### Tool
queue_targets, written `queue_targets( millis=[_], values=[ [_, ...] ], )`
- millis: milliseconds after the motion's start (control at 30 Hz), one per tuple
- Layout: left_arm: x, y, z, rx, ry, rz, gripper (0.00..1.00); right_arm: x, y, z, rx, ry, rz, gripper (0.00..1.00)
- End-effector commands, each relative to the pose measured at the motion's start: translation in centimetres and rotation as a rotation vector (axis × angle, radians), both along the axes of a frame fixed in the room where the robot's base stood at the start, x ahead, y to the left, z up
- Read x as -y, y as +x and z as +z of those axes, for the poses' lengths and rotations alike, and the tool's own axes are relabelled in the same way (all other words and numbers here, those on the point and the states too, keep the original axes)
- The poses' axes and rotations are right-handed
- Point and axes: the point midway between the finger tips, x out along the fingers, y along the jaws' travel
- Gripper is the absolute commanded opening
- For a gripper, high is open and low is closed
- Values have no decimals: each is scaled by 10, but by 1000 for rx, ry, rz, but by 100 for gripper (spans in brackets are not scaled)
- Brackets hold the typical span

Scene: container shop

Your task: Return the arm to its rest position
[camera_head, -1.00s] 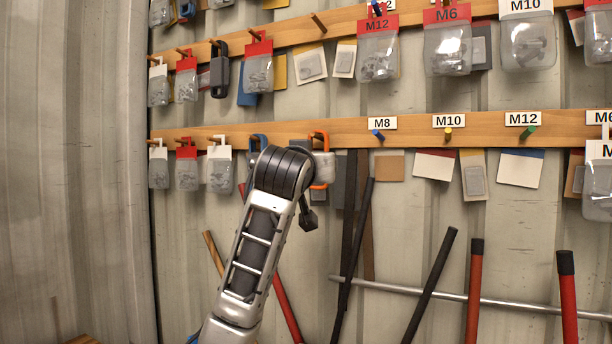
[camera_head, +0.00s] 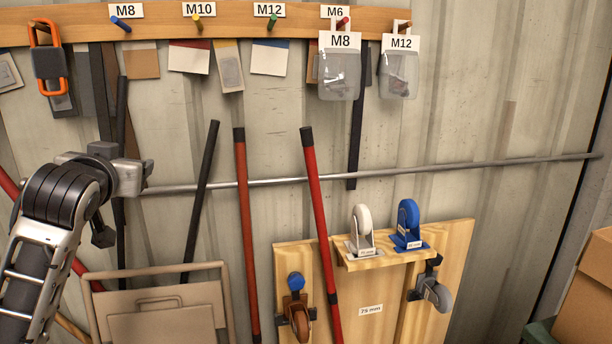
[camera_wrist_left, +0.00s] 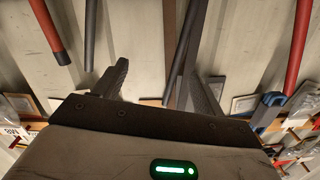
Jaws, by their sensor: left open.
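My left arm (camera_head: 55,210) is bent at the lower left of the head view, in front of the wall. Its gripper cannot be made out clearly there. In the left wrist view the left gripper (camera_wrist_left: 155,88) shows two dark fingers spread apart, with nothing between them. Wall, poles and packets show beyond the fingertips in that view. My right arm and gripper are not in view.
A peg rail (camera_head: 250,22) carries an orange padlock-like item (camera_head: 48,65) and M8 (camera_head: 340,75) and M12 packets (camera_head: 399,72). Poles lean by a horizontal bar (camera_head: 480,167). A wooden caster display (camera_head: 440,310), folded beige chair (camera_head: 160,310) and cardboard box (camera_head: 590,290) stand below.

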Motion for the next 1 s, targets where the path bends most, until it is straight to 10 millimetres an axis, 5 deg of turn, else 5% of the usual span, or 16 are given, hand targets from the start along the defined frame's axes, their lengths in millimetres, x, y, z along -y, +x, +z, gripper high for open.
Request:
queue_targets(
  millis=[33,267,467,600,800,1000],
  values=[
    [15,3,-38,-49,7,-46,71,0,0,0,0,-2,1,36],
    [77,-16,-182,-204,-1,-235,71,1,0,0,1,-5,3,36],
    [131,-75,-293,-320,-67,-377,71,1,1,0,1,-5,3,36],
    [167,-136,-357,-391,-144,-453,71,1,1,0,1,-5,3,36],
    [205,-220,-409,-456,-254,-506,71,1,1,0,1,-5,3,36],
    [219,-258,-423,-478,-307,-515,71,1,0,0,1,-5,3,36]
  ],
)
